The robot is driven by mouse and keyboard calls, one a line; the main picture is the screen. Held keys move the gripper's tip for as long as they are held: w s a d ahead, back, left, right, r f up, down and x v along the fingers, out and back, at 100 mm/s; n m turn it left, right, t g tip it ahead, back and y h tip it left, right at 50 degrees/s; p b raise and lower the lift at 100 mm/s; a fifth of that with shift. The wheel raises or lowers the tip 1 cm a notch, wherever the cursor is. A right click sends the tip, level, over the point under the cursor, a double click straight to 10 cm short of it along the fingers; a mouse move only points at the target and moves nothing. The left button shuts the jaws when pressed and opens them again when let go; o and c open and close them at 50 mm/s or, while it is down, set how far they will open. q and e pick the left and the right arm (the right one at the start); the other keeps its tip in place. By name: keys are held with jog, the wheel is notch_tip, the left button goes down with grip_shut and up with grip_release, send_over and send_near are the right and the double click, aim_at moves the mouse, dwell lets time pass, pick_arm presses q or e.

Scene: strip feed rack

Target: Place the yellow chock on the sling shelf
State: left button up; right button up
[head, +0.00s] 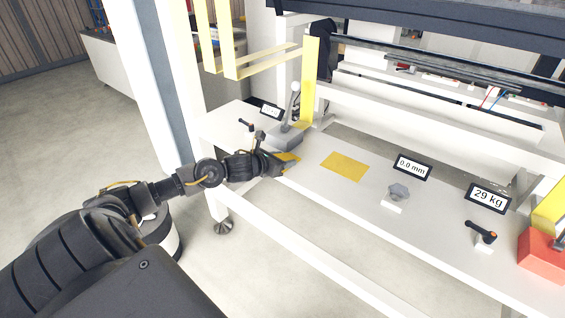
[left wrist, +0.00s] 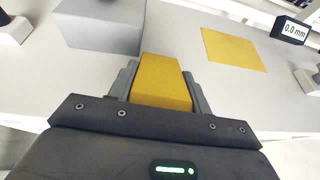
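The yellow chock (left wrist: 163,82) is a wedge-like block between the two grey fingers of my left gripper (left wrist: 160,88), which press against its sides. In the head view my left gripper (head: 279,162) is low over the white shelf's left part, with the chock (head: 289,157) partly hidden by it. Whether the chock touches the surface is unclear. A flat yellow rectangle (head: 345,166) lies on the white shelf (head: 330,205), to the right of the gripper; it also shows in the wrist view (left wrist: 234,50). No label marks the sling shelf. My right gripper is out of view.
A grey block with a ball-topped lever (head: 288,136) stands just behind my left gripper. A grey knob (head: 398,192), a black-orange handle (head: 482,233), displays reading 0.0 mm (head: 412,167) and 29 kg (head: 488,197), and a red block (head: 540,252) are to the right. Yellow straps (head: 310,80) hang behind.

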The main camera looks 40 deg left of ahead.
pick_arm(q)
jog(key=c, duration=0.7)
jog(key=shift+o, duration=0.2)
jog(key=shift+r, duration=0.15)
